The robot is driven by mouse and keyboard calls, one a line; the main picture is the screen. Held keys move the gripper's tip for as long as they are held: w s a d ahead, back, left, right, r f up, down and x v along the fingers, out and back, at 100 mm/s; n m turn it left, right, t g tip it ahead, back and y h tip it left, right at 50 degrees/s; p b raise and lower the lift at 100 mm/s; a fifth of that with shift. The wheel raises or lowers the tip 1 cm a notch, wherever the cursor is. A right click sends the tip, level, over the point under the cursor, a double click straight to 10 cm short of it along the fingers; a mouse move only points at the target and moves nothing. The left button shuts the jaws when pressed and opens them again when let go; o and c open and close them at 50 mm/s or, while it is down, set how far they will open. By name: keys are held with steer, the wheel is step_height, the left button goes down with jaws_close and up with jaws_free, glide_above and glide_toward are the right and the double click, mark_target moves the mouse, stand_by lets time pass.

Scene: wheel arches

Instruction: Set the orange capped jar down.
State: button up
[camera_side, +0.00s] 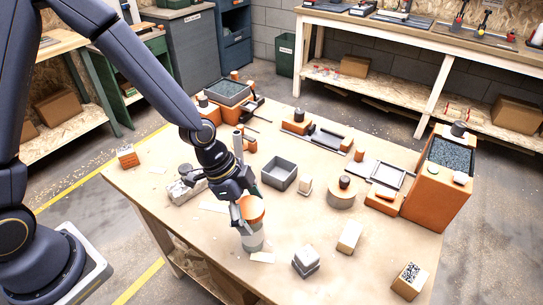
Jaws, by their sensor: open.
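The orange capped jar (251,237) stands upright on the wooden table, near its front edge. Its body is grey and pale, and its orange cap shows at the top. My gripper (245,212) is at the jar's cap, with its fingers open around or beside the cap. Part of the cap's left side is hidden by a finger. I cannot tell whether a finger touches it.
A grey open bin (279,186) stands behind the jar. A round tan block with a dark knob (342,192), a grey block (306,262) and a tan block (349,236) stand to the right. A tall orange box (425,200) is at the far right. Bare table lies between them.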

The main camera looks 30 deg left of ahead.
steer(key=s+a+r+n+t+y, duration=0.2)
steer(key=s+a+r+n, duration=0.4)
steer(key=a+r, duration=0.3)
steer(key=s+a+r+n+t+y, duration=0.1)
steer(key=s+a+r+n+y, duration=0.1)
steer(key=s+a+r+n, duration=0.5)
step_height(320, 180, up, 7)
steer(key=shift+a+f+n+t, duration=0.15)
steer(key=shift+a+n+t, duration=0.2)
steer(key=shift+a, duration=0.8)
